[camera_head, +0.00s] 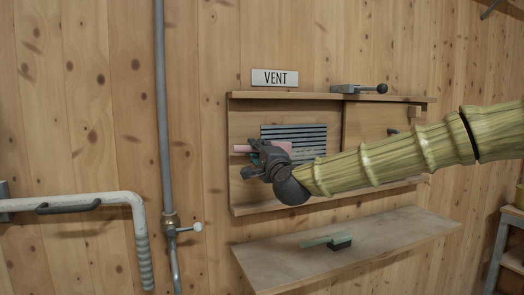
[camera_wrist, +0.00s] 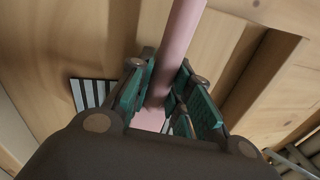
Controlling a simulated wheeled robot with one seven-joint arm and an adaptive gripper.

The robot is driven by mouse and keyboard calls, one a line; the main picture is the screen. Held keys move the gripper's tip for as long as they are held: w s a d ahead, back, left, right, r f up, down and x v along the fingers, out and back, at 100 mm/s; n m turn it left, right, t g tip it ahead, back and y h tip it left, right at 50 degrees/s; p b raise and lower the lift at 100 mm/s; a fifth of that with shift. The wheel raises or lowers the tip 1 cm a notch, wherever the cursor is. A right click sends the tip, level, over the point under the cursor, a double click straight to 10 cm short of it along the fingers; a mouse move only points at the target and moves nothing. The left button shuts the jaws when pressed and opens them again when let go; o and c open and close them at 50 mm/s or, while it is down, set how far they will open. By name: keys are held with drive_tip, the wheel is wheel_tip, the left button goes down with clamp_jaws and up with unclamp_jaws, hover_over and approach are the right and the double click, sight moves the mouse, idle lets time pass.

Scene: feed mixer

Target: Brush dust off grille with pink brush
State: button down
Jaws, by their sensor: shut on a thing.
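The slatted grille (camera_head: 305,136) is set in a wooden panel under the VENT sign, partly hidden by my gripper and the brush. Pale patches that look like dust show on its lower right part. My gripper (camera_head: 262,160) is at the grille's lower left, shut on the pink brush (camera_head: 242,149), whose handle points left. In the wrist view, the pink handle (camera_wrist: 180,45) runs between the green finger pads of my gripper (camera_wrist: 168,95). The grille's slats (camera_wrist: 92,92) show to the left there. I cannot tell whether the brush touches the grille.
A shelf (camera_head: 400,235) below the panel holds a green-handled brush (camera_head: 328,242) with a dark head. A latch with a black knob (camera_head: 360,89) sits on the panel's top ledge. A grey pipe (camera_head: 163,110) and a white pipe with a handle (camera_head: 80,203) are on the left wall.

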sight(247, 152)
drive_tip(key=shift+s+a, duration=0.35)
drive_tip(key=shift+a, duration=0.55)
drive_tip(key=shift+s+a, duration=0.3)
drive_tip(key=shift+a, duration=0.55)
drive_tip(key=shift+f+b, duration=0.8)
drive_tip(key=shift+b, duration=0.05)
drive_tip(key=shift+w+d, duration=0.1)
drive_tip(key=shift+d, duration=0.05)
drive_tip(key=shift+w+d+b, duration=0.65)
drive_tip(key=shift+w+d, duration=0.6)
drive_tip(key=shift+d, duration=2.25)
drive_tip(key=shift+w+d+b, duration=0.65)
drive_tip(key=shift+w+d, duration=0.55)
drive_tip(key=shift+d, duration=2.25)
drive_tip(key=shift+w+d+b, duration=0.65)
drive_tip(key=shift+w+d, duration=0.6)
drive_tip(key=shift+d, duration=2.25)
drive_tip(key=r+v, duration=0.1)
drive_tip(key=v, duration=0.5)
drive_tip(key=shift+s, duration=0.15)
